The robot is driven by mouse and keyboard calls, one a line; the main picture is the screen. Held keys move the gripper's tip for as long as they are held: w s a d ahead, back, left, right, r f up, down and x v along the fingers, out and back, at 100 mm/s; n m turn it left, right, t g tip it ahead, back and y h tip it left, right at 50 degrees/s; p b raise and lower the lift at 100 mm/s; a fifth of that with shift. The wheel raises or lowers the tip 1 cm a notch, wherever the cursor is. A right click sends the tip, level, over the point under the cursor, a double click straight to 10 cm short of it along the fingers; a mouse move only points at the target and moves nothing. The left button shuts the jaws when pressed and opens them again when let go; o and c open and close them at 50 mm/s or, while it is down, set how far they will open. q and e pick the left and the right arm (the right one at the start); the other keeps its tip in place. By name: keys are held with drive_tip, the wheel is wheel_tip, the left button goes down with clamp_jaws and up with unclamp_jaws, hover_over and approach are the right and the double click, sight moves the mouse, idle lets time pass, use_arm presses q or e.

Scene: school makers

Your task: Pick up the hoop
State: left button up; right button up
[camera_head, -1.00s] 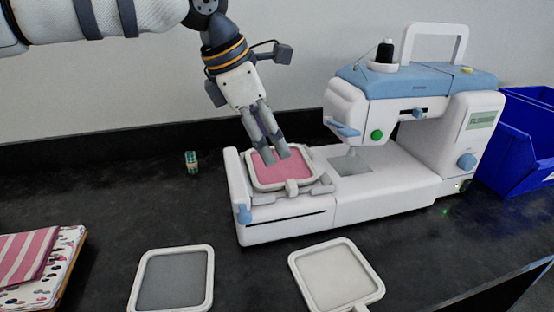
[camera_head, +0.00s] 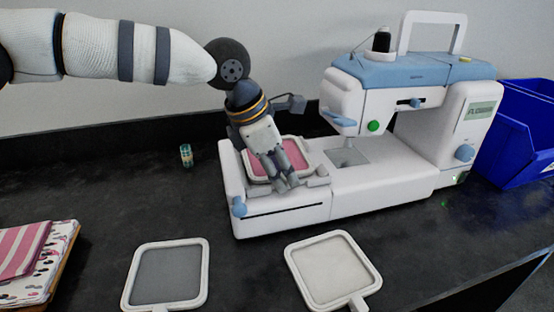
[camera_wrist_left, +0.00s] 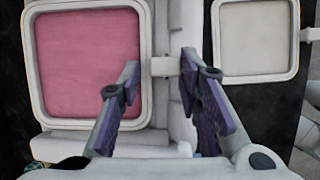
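A white-framed hoop with pink fabric (camera_head: 298,152) lies on the bed of the white and blue sewing machine (camera_head: 400,185). It also fills the left of the left wrist view (camera_wrist_left: 88,65). My left gripper (camera_head: 283,187) is over the hoop's near edge, pointing down, and covers part of it. In the left wrist view its two fingers (camera_wrist_left: 160,68) are apart, with the hoop's small white tab (camera_wrist_left: 164,67) showing between the tips. Whether the fingers touch it, I cannot tell. My right gripper is in neither view.
A hoop with grey fabric (camera_head: 167,275) and one with cream fabric (camera_head: 332,270) lie on the dark table in front. Folded fabrics (camera_head: 40,260) lie at left, a small spool (camera_head: 186,155) behind. Blue bins (camera_head: 515,145) stand at right.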

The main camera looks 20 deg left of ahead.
use_arm(q)
clamp_jaws()
